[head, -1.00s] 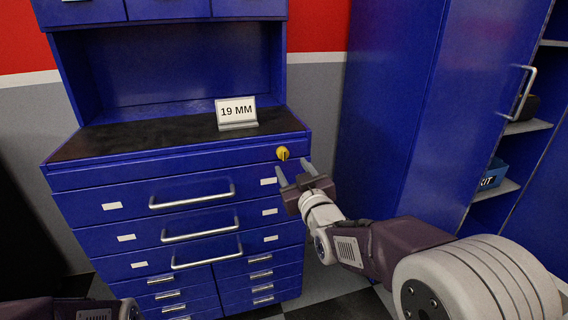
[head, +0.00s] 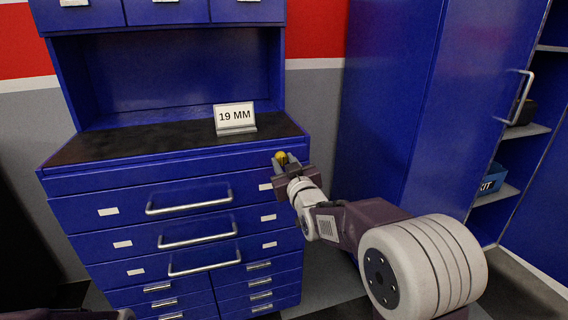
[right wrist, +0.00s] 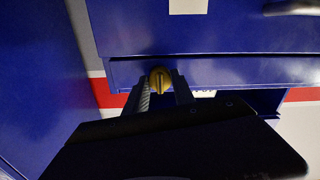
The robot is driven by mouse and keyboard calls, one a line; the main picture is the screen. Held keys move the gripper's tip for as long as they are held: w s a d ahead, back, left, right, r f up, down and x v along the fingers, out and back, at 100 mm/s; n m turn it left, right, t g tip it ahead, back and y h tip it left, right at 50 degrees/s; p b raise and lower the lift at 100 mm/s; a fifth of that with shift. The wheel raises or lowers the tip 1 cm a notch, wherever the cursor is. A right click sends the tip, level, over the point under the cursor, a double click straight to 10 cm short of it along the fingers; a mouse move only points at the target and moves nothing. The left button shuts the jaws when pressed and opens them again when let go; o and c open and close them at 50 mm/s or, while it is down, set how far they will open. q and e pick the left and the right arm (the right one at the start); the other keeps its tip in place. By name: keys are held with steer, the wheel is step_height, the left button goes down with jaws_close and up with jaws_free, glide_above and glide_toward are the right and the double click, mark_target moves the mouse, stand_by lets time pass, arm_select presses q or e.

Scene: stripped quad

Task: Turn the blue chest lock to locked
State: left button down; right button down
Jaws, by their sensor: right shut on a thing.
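The blue chest (head: 130,183) stands at the left in the head view, with several drawers. Its yellow lock knob (head: 281,156) is at the upper right corner of the chest front; it also shows in the right wrist view (right wrist: 160,80). My right gripper (head: 287,162) is at the knob, shut on it, with one finger on each side. In the right wrist view the knob sits between the fingertips and a dark slot or ridge on its face runs roughly up and down. My left gripper cannot be made out; only a bit of my left arm shows at the bottom left.
A "19 MM" sign (head: 235,118) stands on the chest's black top. A tall blue cabinet (head: 395,110) is to the right, with an open shelf section holding a blue kit bin (head: 490,182). Drawer handles (head: 190,200) stick out left of my right gripper.

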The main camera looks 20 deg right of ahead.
steer(key=m+b, duration=0.1)
steer(key=m, duration=0.3)
steer(key=shift+f+m, duration=0.1)
steer(key=shift+m, duration=0.2)
steer(key=m+b, duration=0.1)
steer(key=m, duration=0.3)
steer(key=shift+m, duration=0.3)
steer(key=m, duration=0.4)
steer(key=shift+b, duration=0.3)
steer(key=shift+m, duration=2.3)
steer(key=c, duration=1.1)
jaws_free()
steer(key=shift+o, duration=0.2)
